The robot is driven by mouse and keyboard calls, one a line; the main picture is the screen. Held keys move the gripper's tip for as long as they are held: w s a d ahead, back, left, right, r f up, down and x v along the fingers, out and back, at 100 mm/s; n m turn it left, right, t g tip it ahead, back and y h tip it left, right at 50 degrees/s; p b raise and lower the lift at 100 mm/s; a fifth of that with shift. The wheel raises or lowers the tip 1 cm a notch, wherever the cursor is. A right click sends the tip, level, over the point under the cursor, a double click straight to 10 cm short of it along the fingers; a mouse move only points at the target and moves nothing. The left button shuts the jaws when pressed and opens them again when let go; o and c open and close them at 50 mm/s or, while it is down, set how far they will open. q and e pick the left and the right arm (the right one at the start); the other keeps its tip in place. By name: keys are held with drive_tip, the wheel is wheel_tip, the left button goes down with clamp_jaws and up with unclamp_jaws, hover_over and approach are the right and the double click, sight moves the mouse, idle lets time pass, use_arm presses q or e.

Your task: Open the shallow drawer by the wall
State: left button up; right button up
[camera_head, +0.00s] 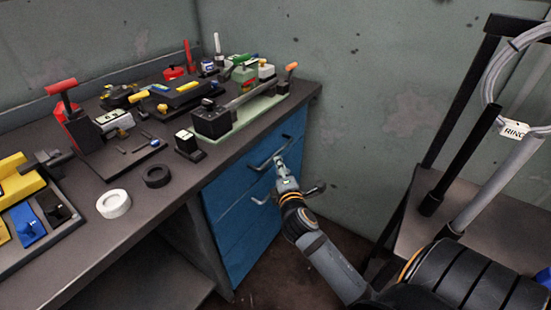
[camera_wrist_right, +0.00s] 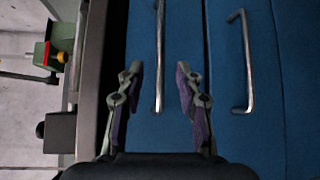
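The shallow top drawer (camera_head: 226,184) is the uppermost blue front under the workbench top, towards the wall, and appears shut. Its metal bar handle (camera_head: 261,165) is partly hidden by my right gripper (camera_head: 279,163) in the head view. In the right wrist view, which is turned sideways, my right gripper (camera_wrist_right: 159,72) is open. The bar handle (camera_wrist_right: 158,100) shows in the gap between its two fingers, with a space on each side. I cannot tell how deep the handle sits between them. My left gripper is not in view.
A lower drawer handle (camera_head: 259,201) sits just below; it also shows in the right wrist view (camera_wrist_right: 248,70). The workbench top (camera_head: 85,215) holds several tools and two rings. A rack (camera_head: 480,215) with hoses stands at the right. Bare floor (camera_head: 265,285) lies before the drawers.

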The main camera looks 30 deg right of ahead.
sight(275, 154)
drive_tip(key=b+x, duration=0.1)
drive_tip(key=x, duration=0.7)
drive_tip(key=shift+w, duration=0.1)
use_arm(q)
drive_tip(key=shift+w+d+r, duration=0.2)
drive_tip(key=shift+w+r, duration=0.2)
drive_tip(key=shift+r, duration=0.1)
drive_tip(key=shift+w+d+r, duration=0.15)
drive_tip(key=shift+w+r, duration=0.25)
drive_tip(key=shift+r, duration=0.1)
use_arm(e)
clamp_jaws()
drive_tip(key=shift+f, duration=0.1)
